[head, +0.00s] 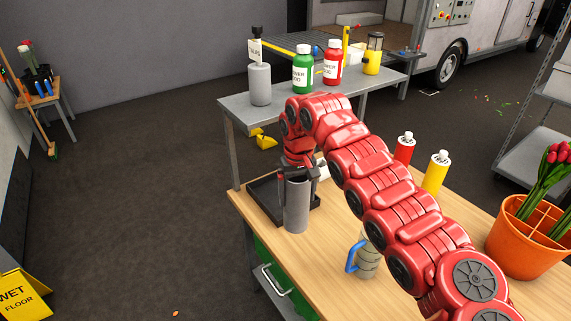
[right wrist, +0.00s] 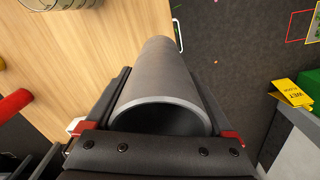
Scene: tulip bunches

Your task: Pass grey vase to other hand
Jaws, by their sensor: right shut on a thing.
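The grey vase (head: 296,207) is a tall plain cylinder, upright in the head view near the left end of the wooden table. My right gripper (head: 297,173) is shut on it near its top. In the right wrist view the vase (right wrist: 160,80) lies between the two dark fingers, its open rim towards the camera. The vase is in front of the black tray in the head view; I cannot tell whether its base touches anything. My left gripper is not in view.
The black tray (head: 262,200) sits on the wooden table (head: 310,248). A blue-handled jug (head: 367,262), red can (head: 404,148), yellow can (head: 435,173) and orange pot (head: 515,245) with tulips stand farther right. A grey table (head: 235,108) behind holds bottles. Floor on the left is mostly clear.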

